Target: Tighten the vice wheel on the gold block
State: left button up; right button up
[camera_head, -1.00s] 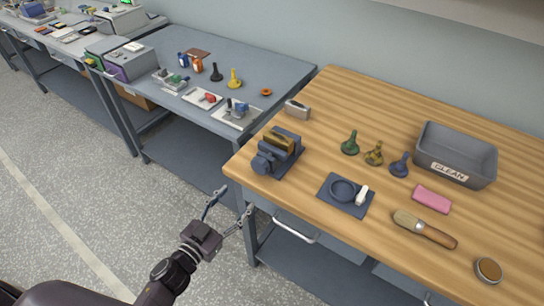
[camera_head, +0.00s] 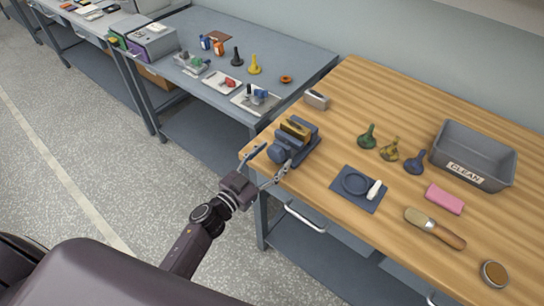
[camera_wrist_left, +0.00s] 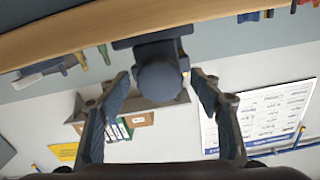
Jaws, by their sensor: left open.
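The blue-grey vice (camera_head: 308,145) stands at the left front corner of the wooden bench, with the gold block (camera_head: 297,127) between its jaws. Its round wheel (camera_head: 279,154) faces the front edge. My left gripper (camera_head: 271,162) is open and just in front of the wheel, one finger on each side of it as seen from the head. In the left wrist view the wheel (camera_wrist_left: 160,82) appears between the two spread fingers (camera_wrist_left: 160,100), with visible gaps at both sides. The gold block is hidden there. My right gripper is not in view.
The wooden bench (camera_head: 330,127) has a small metal box (camera_head: 317,99) behind the vice. A drawer handle (camera_head: 305,218) sits below the edge.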

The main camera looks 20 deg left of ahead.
pick_arm(q)
jog(key=c, duration=1.2)
jog(key=shift+o, duration=0.2)
jog(key=shift+m, duration=0.4)
jog(key=m+b, duration=0.1)
jog(key=m, duration=0.2)
jog(key=shift+f+m, duration=0.1)
jog(key=shift+m, duration=0.3)
jog(key=m+b, duration=0.1)
jog(key=m, duration=0.3)
jog(key=shift+b, duration=0.3)
jog(key=m+b, duration=0.2)
jog(key=m, duration=0.3)
jog(key=shift+m, duration=0.4)
jog(key=m+b, duration=0.1)
jog(key=m, duration=0.3)
jog(key=shift+m, duration=0.3)
